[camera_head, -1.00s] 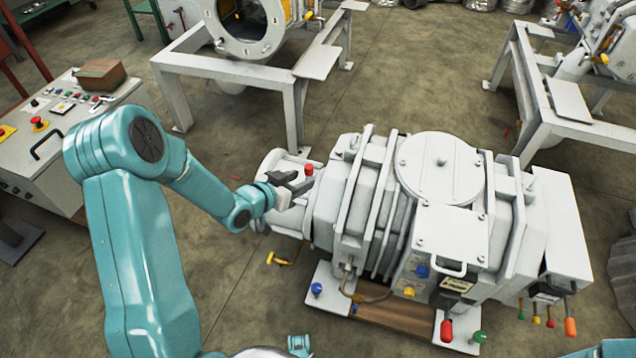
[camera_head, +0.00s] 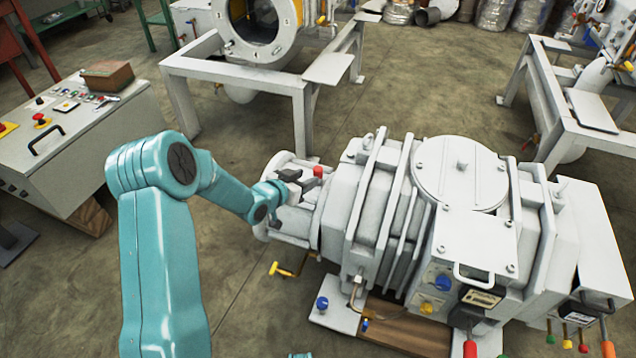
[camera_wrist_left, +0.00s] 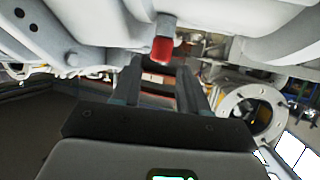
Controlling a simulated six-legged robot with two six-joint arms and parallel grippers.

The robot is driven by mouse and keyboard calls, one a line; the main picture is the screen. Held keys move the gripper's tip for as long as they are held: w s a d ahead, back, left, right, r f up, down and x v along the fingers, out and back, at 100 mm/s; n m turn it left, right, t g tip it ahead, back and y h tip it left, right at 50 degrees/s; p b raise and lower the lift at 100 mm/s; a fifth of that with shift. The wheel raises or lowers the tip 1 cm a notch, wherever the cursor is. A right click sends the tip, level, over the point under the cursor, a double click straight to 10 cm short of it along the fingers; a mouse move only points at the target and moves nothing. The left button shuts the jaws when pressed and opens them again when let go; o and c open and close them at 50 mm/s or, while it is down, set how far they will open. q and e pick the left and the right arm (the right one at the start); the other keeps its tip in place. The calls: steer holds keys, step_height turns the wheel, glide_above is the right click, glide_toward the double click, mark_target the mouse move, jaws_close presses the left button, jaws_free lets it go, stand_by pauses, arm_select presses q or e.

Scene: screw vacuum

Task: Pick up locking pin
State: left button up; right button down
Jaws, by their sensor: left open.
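A red-capped pin (camera_head: 317,171), which looks like the locking pin, stands up at the left end of the white vacuum pump (camera_head: 392,215). Its red cap also shows in the left wrist view (camera_wrist_left: 162,50), at the top centre. My left gripper (camera_head: 305,181) is open and close beside the pin, just left of and below its cap in the head view. In the left wrist view the two dark fingers (camera_wrist_left: 158,85) point toward the pin, with the cap just beyond their tips. I cannot tell whether they touch it.
A control cabinet (camera_head: 75,150) stands at the left. White steel frames (camera_head: 265,75) stand at the back. The pump's ribs and end flange are close around the left gripper. A yellow handle (camera_head: 282,270) and blue knob (camera_head: 322,303) sit low in front.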

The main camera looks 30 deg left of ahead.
mark_target(315, 174)
arm_select(q)
steer(key=shift+x, duration=1)
steer(key=b+x, duration=0.2)
steer(key=x, duration=0.2)
steer(key=shift+w+f+b, duration=0.2)
steer(key=shift+f+b, duration=0.15)
steer(key=shift+w, duration=0.4)
arm_select(e)
steer(key=f, duration=0.1)
steer(key=w+f, duration=0.2)
steer(key=shift+w+d+t, duration=0.1)
steer(key=shift+d+t, duration=0.15)
steer(key=shift+t, duration=0.15)
arm_select(q)
steer(key=shift+a, duration=0.1)
steer(key=c, duration=0.7)
